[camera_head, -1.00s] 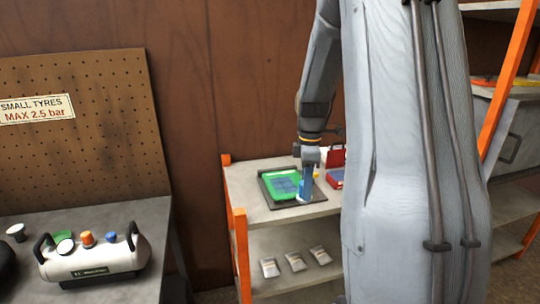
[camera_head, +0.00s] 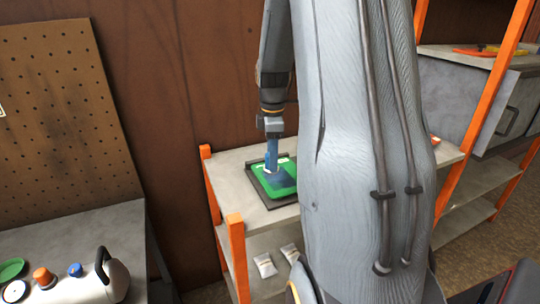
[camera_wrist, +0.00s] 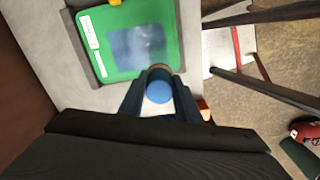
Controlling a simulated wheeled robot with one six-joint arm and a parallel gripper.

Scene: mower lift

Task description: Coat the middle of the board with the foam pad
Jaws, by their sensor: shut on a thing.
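The green board (camera_head: 288,188) lies in a dark tray (camera_head: 262,198) on the upper shelf of the rack. In the wrist view the board (camera_wrist: 176,20) has a white label (camera_wrist: 88,32) at its left and a blurry blue-grey patch (camera_wrist: 138,46) over its middle. My gripper (camera_wrist: 159,92) is shut on the blue handle (camera_wrist: 158,90) of the foam pad, which points down at the board's near edge in the wrist view. The handle also shows in the head view (camera_head: 272,158), over the board. The pad's face is mostly hidden, so I cannot tell whether it touches.
The rack has orange posts (camera_head: 236,255) and a lower shelf with small packets (camera_head: 265,265). A grey workbench (camera_head: 100,225) with a pegboard (camera_head: 50,130) stands at left. My arm blocks much of the right side. A yellow thing (camera_wrist: 115,2) sits past the board.

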